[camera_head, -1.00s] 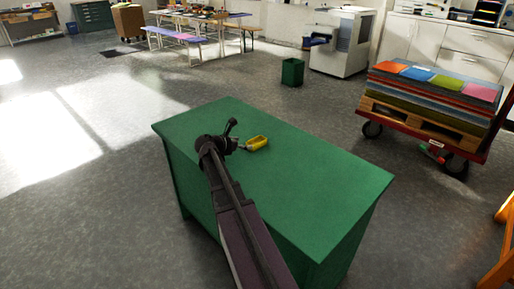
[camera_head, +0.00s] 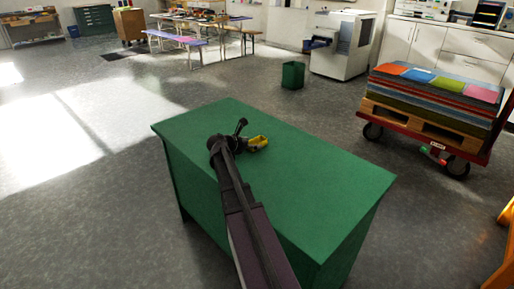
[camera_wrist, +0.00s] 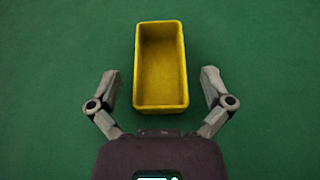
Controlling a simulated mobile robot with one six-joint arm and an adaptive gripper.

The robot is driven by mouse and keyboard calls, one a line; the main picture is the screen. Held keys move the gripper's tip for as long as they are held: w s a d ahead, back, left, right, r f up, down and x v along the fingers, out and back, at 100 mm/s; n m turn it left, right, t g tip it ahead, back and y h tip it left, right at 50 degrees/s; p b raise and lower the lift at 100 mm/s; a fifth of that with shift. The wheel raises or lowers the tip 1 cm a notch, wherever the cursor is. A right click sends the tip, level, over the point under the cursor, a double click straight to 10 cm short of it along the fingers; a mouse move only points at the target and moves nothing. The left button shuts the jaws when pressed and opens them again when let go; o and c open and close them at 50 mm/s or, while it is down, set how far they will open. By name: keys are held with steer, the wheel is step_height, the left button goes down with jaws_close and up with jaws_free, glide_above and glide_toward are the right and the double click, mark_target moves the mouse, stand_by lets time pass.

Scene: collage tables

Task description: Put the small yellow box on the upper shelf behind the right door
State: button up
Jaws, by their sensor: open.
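The small yellow box (camera_head: 258,142) is an open-topped tray lying on the green cabinet top (camera_head: 310,185). In the wrist view the yellow box (camera_wrist: 160,70) has its open side facing the camera and looks empty. My gripper (camera_wrist: 160,90) is open, with one finger on each side of the box's near end and a gap on both sides. In the head view my gripper (camera_head: 247,143) is low at the box, and my arm hides part of the cabinet top.
A red cart (camera_head: 440,150) with a pallet and stacked coloured sheets stands to the right. A green bin (camera_head: 293,75) and a white machine (camera_head: 343,45) stand behind. Benches (camera_head: 185,38) are at the back. Most of the cabinet top is bare, and open floor lies to the left.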

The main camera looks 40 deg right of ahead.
steer(key=shift+d, duration=0.15)
stand_by(0.3)
steer(key=c, duration=0.8)
steer(key=shift+c, duration=0.2)
steer(key=shift+r, duration=0.15)
step_height(320, 180, up, 4)
steer(key=p, duration=0.4)
steer(key=shift+f, duration=0.2)
steer(key=s+a, duration=0.2)
steer(key=s, duration=0.2)
steer(key=s+a, duration=0.3)
steer(key=s, duration=0.2)
steer(key=s+a+r+p, duration=0.1)
steer(key=s+a, duration=0.2)
steer(key=s, duration=0.2)
